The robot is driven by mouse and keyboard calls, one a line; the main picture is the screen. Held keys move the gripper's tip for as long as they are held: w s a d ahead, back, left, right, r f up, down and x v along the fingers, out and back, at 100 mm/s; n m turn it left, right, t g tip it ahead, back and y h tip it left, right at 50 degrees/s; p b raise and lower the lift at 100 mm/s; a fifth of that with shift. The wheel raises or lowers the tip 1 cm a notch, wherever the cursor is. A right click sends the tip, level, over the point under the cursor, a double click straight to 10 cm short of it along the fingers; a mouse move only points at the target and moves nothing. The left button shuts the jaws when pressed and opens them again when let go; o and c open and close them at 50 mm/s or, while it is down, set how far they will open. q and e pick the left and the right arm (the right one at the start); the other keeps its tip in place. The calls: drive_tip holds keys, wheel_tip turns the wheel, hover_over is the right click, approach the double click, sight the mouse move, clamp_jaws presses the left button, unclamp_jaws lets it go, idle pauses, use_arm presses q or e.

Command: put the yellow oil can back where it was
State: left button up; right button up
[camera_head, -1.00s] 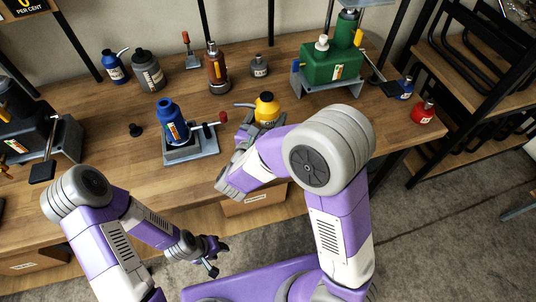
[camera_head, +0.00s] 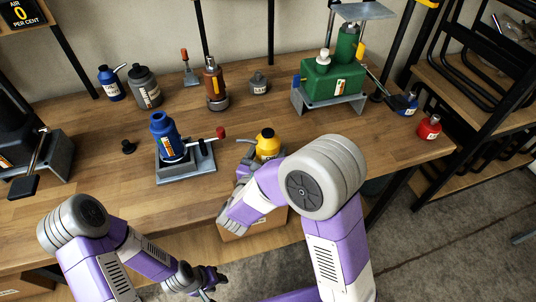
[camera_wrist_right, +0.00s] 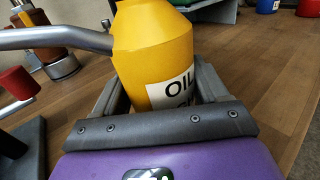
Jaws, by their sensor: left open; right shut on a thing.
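The yellow oil can (camera_head: 267,146) is near the front of the workbench, right of the blue bottle jack (camera_head: 167,140). It looks about upright, with its grey spout to the left. My right gripper (camera_wrist_right: 160,98) is shut on the yellow can (camera_wrist_right: 155,45), which fills the space between its fingers in the right wrist view. I cannot tell whether the can's base touches the wood. My forearm hides part of the can in the head view. My left gripper (camera_head: 207,280) is open and empty, low in front of the bench.
The workbench (camera_head: 90,175) has free wood left of the blue jack and behind the can. A green jack (camera_head: 330,80) stands at the back right, with a small blue can (camera_head: 406,104) and red can (camera_head: 429,127). Several bottles line the back left.

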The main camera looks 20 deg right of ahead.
drive_tip(key=shift+r, duration=0.1)
drive_tip(key=o, duration=1.1)
drive_tip(key=shift+f, duration=0.25)
drive_tip(key=shift+c, duration=0.2)
drive_tip(key=o, duration=0.4)
drive_tip(key=shift+r, duration=0.1)
drive_tip(key=shift+o, duration=0.2)
drive_tip(key=shift+r, duration=0.15)
drive_tip(key=shift+s+a, duration=0.25)
drive_tip(key=shift+s, duration=0.05)
drive_tip(key=p+v, duration=0.2)
drive_tip(key=v, duration=0.9)
drive_tip(key=shift+s, duration=0.2)
